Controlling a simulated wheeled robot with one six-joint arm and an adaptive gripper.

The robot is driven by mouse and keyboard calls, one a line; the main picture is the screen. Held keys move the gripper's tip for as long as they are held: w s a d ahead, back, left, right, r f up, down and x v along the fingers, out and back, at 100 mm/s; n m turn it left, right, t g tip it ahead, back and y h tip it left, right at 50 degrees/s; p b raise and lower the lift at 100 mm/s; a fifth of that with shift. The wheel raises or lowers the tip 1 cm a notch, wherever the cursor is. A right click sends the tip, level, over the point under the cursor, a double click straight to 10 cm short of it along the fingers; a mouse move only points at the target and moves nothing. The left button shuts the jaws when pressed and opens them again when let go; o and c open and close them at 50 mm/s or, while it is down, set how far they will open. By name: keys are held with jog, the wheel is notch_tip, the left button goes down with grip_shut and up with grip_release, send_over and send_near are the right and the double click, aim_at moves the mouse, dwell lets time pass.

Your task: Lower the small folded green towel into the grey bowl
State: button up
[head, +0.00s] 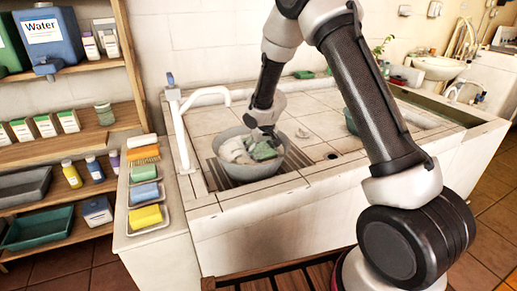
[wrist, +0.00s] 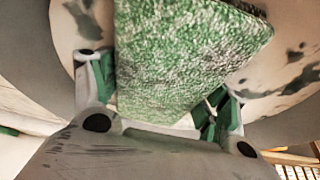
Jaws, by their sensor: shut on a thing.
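The small folded green towel (head: 264,151) is at the mouth of the grey bowl (head: 246,173) in the head view. My gripper (head: 257,141) reaches down over the bowl and is shut on the towel. In the wrist view the towel (wrist: 185,60) fills the middle, between the green finger pads of my gripper (wrist: 160,97). Pale, dark-stained surfaces show behind the towel. Whitish shapes lie left of the towel in the bowl, and I cannot tell what they are. Whether the towel touches the bowl's inside is hidden.
The bowl stands on a slatted grate (head: 210,176) in the tiled counter. A white tap (head: 186,125) rises close at its left. Trays with a blue sponge (head: 144,193) and a yellow sponge (head: 146,217) line the left ledge. Tiles right of the bowl are mostly clear, with a drain hole (head: 332,156).

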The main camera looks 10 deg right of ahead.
jog(key=shift+f, duration=0.1)
dwell(0.4)
jog(key=o, duration=1.1)
